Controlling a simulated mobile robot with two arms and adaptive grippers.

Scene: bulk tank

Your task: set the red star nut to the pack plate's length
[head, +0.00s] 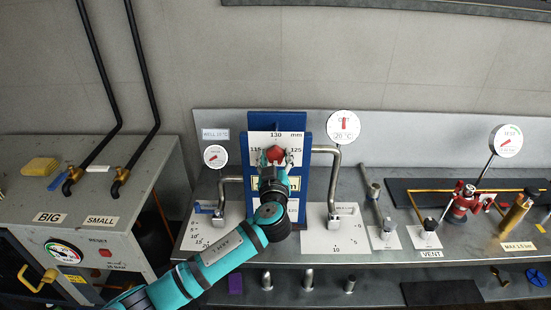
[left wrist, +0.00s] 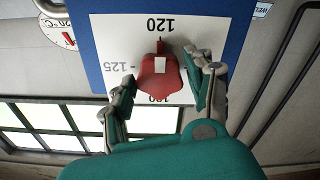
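The red star nut (head: 275,154) sits on a white dial (head: 254,139) on a blue board (head: 306,124). The dial shows 130 mm at top, 115 left and 125 right. In the left wrist view, turned upside down, the nut (left wrist: 158,82) has a thin red pointer toward 120. A cream plate below the dial is mostly hidden by my arm and unreadable. My right gripper is out of view.
Bent steel pipes (head: 334,180) flank the board, with round gauges (head: 343,126) nearby. A red valve (head: 463,203) and brass cylinder (head: 517,214) stand at right. A grey cabinet (head: 75,190) with two taps is at left. Small levers stand on the steel bench.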

